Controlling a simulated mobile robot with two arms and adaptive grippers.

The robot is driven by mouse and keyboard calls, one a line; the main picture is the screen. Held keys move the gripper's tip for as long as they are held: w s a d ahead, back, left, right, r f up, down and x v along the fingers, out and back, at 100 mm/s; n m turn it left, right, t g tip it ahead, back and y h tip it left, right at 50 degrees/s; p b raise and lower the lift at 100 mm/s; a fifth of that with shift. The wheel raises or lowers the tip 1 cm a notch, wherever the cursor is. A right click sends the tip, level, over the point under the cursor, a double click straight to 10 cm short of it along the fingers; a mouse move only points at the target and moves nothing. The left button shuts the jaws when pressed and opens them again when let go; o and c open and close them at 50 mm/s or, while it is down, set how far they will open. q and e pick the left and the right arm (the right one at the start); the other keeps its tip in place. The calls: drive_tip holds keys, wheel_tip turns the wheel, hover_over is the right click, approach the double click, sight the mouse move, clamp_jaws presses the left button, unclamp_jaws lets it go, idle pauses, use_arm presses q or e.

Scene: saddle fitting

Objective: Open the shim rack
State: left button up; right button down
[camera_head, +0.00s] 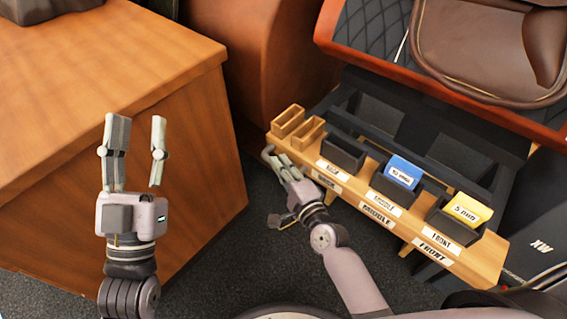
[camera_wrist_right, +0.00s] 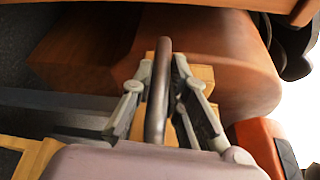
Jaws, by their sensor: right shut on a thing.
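The shim rack is a black frame with a wooden front board (camera_head: 452,262) at the right of the head view. Its labels read MIDDLE and FRONT, with a further label at the left. Its bins hold a blue shim (camera_head: 403,170) and a yellow shim (camera_head: 467,210); the left bin (camera_head: 344,152) looks empty. My right gripper (camera_head: 279,160) is at the left end of the board. In the right wrist view, it is shut on a dark upright bar (camera_wrist_right: 159,92), which looks like a handle. My left gripper (camera_head: 138,135) is open and empty, left of the rack.
A wooden cabinet (camera_head: 95,85) stands at the left, beneath and behind my left gripper. Two small wooden holders (camera_head: 287,121) sit at the rack's left end. A tray with a quilted pad and brown saddle (camera_head: 480,45) is above the rack. Dark carpet shows between cabinet and rack.

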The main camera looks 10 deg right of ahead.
drive_tip(key=shift+f, duration=0.1)
drive_tip(key=c, duration=1.6)
unclamp_jaws()
drive_tip(key=shift+o, duration=0.2)
drive_tip(key=v, duration=1.2)
